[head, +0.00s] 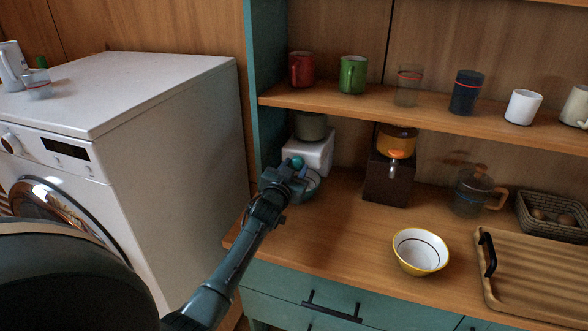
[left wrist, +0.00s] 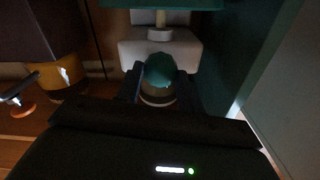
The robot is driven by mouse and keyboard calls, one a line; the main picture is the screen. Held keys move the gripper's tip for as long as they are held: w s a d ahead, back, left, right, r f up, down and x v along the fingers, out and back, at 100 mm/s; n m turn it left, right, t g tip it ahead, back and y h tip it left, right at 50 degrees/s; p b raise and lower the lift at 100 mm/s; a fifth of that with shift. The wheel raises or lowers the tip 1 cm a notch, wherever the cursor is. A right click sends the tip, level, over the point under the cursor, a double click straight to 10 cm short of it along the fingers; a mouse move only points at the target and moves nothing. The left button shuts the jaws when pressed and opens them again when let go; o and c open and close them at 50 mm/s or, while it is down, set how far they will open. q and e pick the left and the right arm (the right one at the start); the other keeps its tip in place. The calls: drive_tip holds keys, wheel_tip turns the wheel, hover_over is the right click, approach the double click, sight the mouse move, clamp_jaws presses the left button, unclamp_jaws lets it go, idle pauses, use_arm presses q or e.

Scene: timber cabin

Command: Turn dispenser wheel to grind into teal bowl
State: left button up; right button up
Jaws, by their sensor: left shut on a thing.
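The white dispenser (head: 314,153) with an olive hopper (head: 310,126) stands at the left end of the counter, against the teal side panel. Its teal wheel (head: 297,162) sits on the front. The teal bowl (head: 309,186) is under the dispenser, partly hidden behind my gripper. My left gripper (head: 287,172) reaches in from the lower left and is shut on the wheel. In the left wrist view the wheel (left wrist: 160,70) lies between the dark fingers, in front of the white dispenser body (left wrist: 133,53). A teal edge, apparently the bowl (left wrist: 195,4), shows at the top. My right gripper is out of view.
A brown dispenser (head: 388,182) with an orange knob stands to the right. A yellow-rimmed bowl (head: 421,252), a glass pitcher (head: 470,193), a wooden tray (head: 535,280) and a basket (head: 550,213) share the counter. A shelf (head: 430,116) with mugs hangs above. A white washer (head: 150,130) stands left.

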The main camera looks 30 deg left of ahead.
use_arm(q)
drive_tip(key=shift+m, duration=0.4)
drive_tip(key=m, duration=0.5)
drive_tip(key=shift+m+b, duration=0.3)
drive_tip(key=shift+b, duration=0.05)
drive_tip(key=m, duration=0.5)
drive_tip(key=shift+f+m+b, duration=0.1)
drive_tip(key=shift+m+b, duration=0.2)
drive_tip(key=shift+b, duration=0.05)
drive_tip(key=m, duration=1.1)
drive_tip(key=shift+m, duration=0.3)
drive_tip(key=o, duration=1)
